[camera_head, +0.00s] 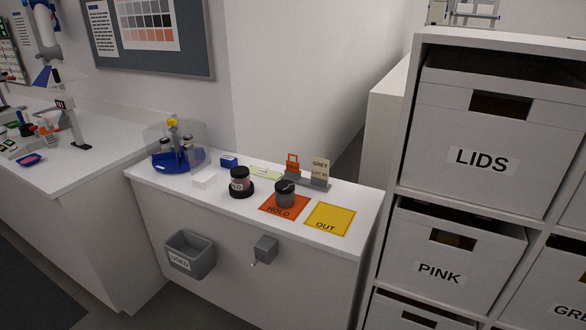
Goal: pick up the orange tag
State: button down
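The orange tag (293,164) stands upright at the back of the white counter (218,212). Its foot is in a grey holder (308,183), and it has an open loop at the top. A beige tag (320,168) lettered GREY stands in the same holder, to its right. A dark-lidded jar (285,194) stands in front of the orange tag on an orange mat (272,210) marked HOLD. My gripper is not in view.
A yellow mat (330,220) marked OUT lies bare at the right. A blue-based clear carousel (178,150) is at the left. A grey bin (190,255) hangs in front. Shelves with LIDS (480,160) and PINK (440,272) boxes stand right.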

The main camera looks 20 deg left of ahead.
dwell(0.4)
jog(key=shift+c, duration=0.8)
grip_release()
